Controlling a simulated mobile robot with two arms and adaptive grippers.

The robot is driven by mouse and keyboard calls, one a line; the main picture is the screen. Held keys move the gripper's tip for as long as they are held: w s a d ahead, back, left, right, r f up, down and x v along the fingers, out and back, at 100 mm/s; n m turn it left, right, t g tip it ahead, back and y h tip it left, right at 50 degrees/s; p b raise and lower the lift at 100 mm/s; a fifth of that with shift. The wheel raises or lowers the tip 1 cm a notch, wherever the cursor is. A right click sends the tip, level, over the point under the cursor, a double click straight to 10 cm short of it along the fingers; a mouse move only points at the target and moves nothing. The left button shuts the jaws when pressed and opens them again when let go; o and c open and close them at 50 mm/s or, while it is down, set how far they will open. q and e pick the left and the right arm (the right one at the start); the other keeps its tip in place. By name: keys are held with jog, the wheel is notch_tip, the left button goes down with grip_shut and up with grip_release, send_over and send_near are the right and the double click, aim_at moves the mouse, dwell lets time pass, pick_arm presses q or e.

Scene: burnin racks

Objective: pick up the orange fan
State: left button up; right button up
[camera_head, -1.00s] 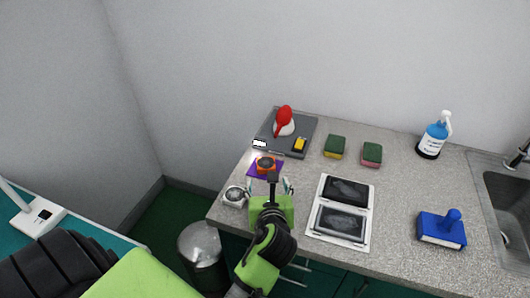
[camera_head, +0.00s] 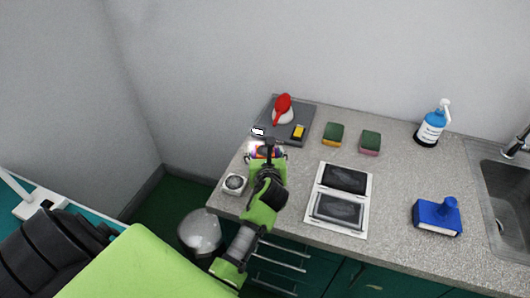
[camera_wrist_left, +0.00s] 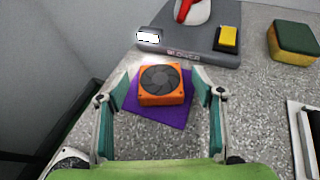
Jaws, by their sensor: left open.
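The orange fan (camera_wrist_left: 161,82), a square orange block with a dark round rotor on top, lies on a purple mat (camera_wrist_left: 165,114) on the counter. In the left wrist view it sits ahead of and between the two fingers of my left gripper (camera_wrist_left: 160,105), which is open and empty. In the head view my left gripper (camera_head: 266,160) covers most of the fan and mat. The right gripper is not in view.
A white fan (camera_head: 234,183) lies at left near the counter edge.

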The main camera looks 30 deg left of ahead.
pick_arm(q)
jog(key=x, duration=0.2)
jog(key=shift+w+a+f, duration=0.15)
jog(key=shift+w+f, duration=0.05)
jog(key=c, duration=1.3)
jog(key=shift+r, duration=0.15)
